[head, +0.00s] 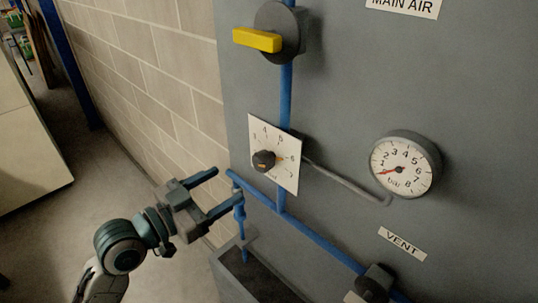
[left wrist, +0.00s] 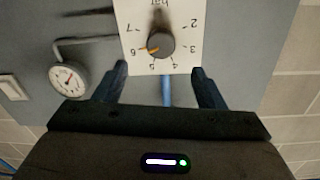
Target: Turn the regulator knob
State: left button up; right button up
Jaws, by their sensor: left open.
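The regulator knob (head: 264,161) is a dark round knob with an orange pointer on a white numbered plate (head: 287,174), fixed to the grey panel. The pointer is at about 6. My left gripper (head: 225,190) is open and empty, apart from the knob, to its lower left in the head view. In the left wrist view the knob (left wrist: 160,44) lies ahead, between the lines of the two open fingers (left wrist: 163,84). The plate (left wrist: 190,62) shows upside down there. My right gripper is in neither view.
Blue pipes (head: 322,242) run below to a valve by the VENT label (head: 402,243). A block wall (head: 160,80) stands left.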

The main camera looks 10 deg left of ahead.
aim_at(258, 164)
pick_arm(q)
jog(key=b+x, duration=0.3)
jog(key=x, duration=0.1)
jog(key=shift+w+r+b, duration=0.1)
jog(key=shift+w+b, duration=0.15)
jog(key=shift+b, duration=0.15)
jog(key=p+x, duration=0.1)
jog(key=x, duration=0.3)
jog(key=shift+w+d+p, duration=0.2)
jog(key=shift+d+p, duration=0.05)
jog(key=shift+p, duration=0.15)
jog(key=shift+w+d, duration=0.35)
jog(key=shift+w, duration=0.1)
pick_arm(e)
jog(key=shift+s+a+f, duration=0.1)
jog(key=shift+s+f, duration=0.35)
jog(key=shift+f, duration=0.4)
pick_arm(q)
jog(key=c, duration=1)
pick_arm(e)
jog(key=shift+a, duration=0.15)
